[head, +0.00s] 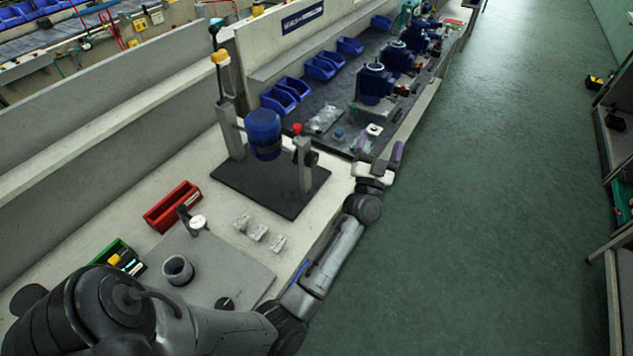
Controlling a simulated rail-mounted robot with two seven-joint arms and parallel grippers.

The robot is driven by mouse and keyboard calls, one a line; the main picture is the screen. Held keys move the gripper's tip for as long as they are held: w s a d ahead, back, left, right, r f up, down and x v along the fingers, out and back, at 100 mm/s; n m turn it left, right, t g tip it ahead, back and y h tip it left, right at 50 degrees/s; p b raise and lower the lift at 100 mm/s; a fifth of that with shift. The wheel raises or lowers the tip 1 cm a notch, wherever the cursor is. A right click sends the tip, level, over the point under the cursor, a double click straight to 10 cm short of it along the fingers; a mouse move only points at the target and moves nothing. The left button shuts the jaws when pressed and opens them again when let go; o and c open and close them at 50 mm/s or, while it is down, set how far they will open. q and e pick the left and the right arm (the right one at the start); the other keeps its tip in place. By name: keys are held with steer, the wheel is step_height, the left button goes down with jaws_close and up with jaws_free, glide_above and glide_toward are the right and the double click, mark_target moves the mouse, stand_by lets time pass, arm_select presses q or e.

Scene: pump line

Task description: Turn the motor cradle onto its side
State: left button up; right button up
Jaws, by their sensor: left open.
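The motor cradle stands on a dark base plate (265,198) on the bench. It holds a blue motor (262,130) between a left post (231,133) and a shorter right post (304,165). The motor looks roughly upright, with a dark band around its lower part. A red knob (297,129) shows by the top of the right post. My left gripper (381,150) is open and empty, to the right of the right post and apart from it, near the bench's aisle edge. My right gripper is not in view.
A red bin (172,206), a green bin (118,259), a grey ring (177,270) and several small metal parts (257,232) lie nearer on the bench. Blue bins (287,93) and more motors (375,84) stand farther along. The green aisle floor (490,190) is clear.

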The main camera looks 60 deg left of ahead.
arm_select(q)
steer(key=a+f+n+g+y+b, duration=0.3)
steer(key=f+n+g+y+b, duration=0.1)
steer(key=n+g, duration=0.4)
steer(key=a+f+n+g+y+b, duration=0.3)
steer(key=a+n+g+y+b, duration=0.15)
steer(key=g, duration=0.55)
steer(key=n+g+h+b, duration=0.5)
steer(key=g+h+b, duration=0.2)
steer(key=g, duration=0.2)
glide_toward(316, 159)
steer(key=shift+g, duration=0.3)
steer(key=b+x, duration=0.1)
steer(key=x, duration=0.3)
steer(key=b+x, duration=0.1)
steer(key=x, duration=0.3)
steer(key=shift+s+a+f+b, duration=0.15)
steer(key=shift+a+f+b, duration=0.1)
steer(key=shift+a+b, duration=0.15)
steer(key=shift+s+a+r, duration=0.1)
steer(key=shift+s+a, duration=0.25)
steer(key=shift+a, duration=0.25)
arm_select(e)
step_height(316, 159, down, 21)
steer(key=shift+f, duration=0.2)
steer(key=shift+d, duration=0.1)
arm_select(q)
steer(key=c, duration=1.3)
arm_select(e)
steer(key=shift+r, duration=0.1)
